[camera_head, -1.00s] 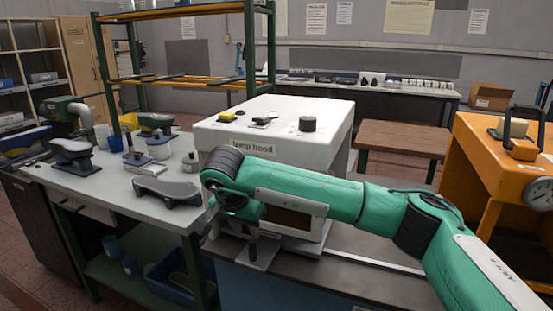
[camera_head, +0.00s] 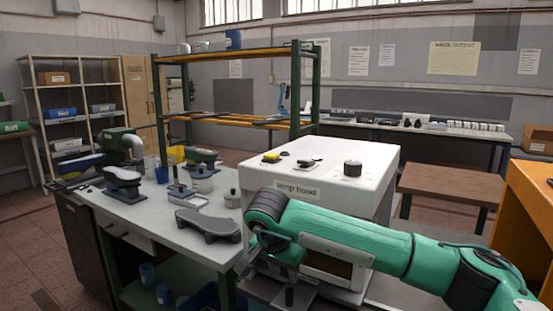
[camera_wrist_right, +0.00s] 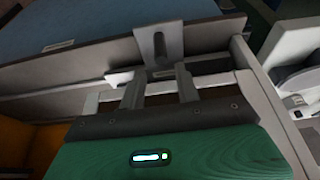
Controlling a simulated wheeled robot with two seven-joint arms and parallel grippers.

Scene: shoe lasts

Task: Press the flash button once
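The white lamp hood (camera_head: 368,197) is a box with the label "lamp hood" on its front. On its top are a yellow piece (camera_head: 271,157), a small dark piece (camera_head: 306,163) and a black round knob (camera_head: 352,169). No legible mark shows which of these is the flash button. My right gripper (camera_head: 288,289) hangs in front of the hood, below its top and apart from these pieces. In the right wrist view its two fingers (camera_wrist_right: 160,90) stand apart with nothing between them. My left gripper is not in view.
A grey bench (camera_head: 133,205) on the left holds shoe lasts, a dark sole-shaped piece (camera_head: 207,224) and small pots. A green rack (camera_head: 231,52) stands behind. A brown table (camera_head: 452,184) and an orange unit (camera_head: 530,205) stand to the right.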

